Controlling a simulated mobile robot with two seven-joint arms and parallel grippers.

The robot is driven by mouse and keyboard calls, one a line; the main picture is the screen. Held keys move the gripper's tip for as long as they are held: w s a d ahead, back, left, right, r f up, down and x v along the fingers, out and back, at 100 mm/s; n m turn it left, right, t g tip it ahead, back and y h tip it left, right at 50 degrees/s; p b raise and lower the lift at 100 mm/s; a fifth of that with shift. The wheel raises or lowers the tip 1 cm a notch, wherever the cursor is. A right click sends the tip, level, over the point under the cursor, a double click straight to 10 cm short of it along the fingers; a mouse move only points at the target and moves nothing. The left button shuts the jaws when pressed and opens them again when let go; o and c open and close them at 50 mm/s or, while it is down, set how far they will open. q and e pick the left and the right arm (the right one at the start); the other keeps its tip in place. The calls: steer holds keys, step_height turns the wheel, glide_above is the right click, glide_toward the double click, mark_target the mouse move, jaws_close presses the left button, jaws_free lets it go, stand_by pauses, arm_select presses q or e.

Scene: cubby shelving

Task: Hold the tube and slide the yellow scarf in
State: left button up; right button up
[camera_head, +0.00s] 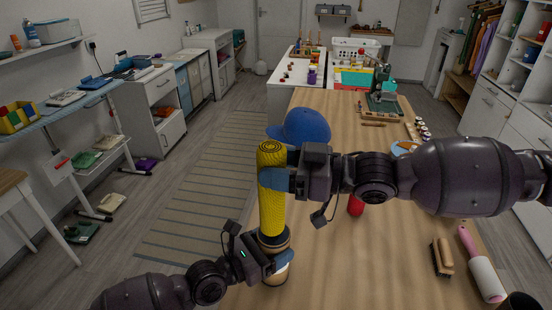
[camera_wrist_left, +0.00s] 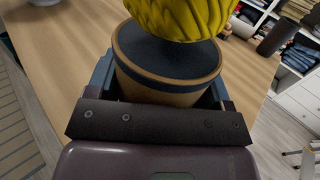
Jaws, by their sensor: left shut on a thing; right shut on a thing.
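The yellow scarf (camera_head: 271,212) is a tight upright roll with a spiral top, at the near left edge of the wooden table. My right gripper (camera_head: 273,179) is shut on its upper part. The tan tube (camera_head: 277,277) with dark bands stands upright directly below it. My left gripper (camera_head: 274,258) is shut around the tube. In the left wrist view, the scarf's lower end (camera_wrist_left: 180,14) is over the tube's dark round top (camera_wrist_left: 165,57), towards its far side. The scarf hides part of that top. I cannot tell whether its end is inside.
A blue cap (camera_head: 302,126) is behind the scarf. A red object (camera_head: 356,205) stands under my right arm. A brush (camera_head: 442,257) and a lint roller (camera_head: 484,272) lie at the right. A sewing machine (camera_head: 382,92) stands at the far end. The middle front of the table is clear.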

mark_target(277, 209)
steer(key=shift+f, duration=5.1)
steer(key=o, duration=1.1)
steer(key=shift+o, duration=0.2)
steer(key=s+d, duration=0.2)
steer(key=d, duration=0.9)
steer(key=shift+s+d, duration=0.2)
steer(key=shift+d, duration=0.2)
arm_select(q)
steer(key=o, duration=0.9)
steer(key=shift+o, duration=0.2)
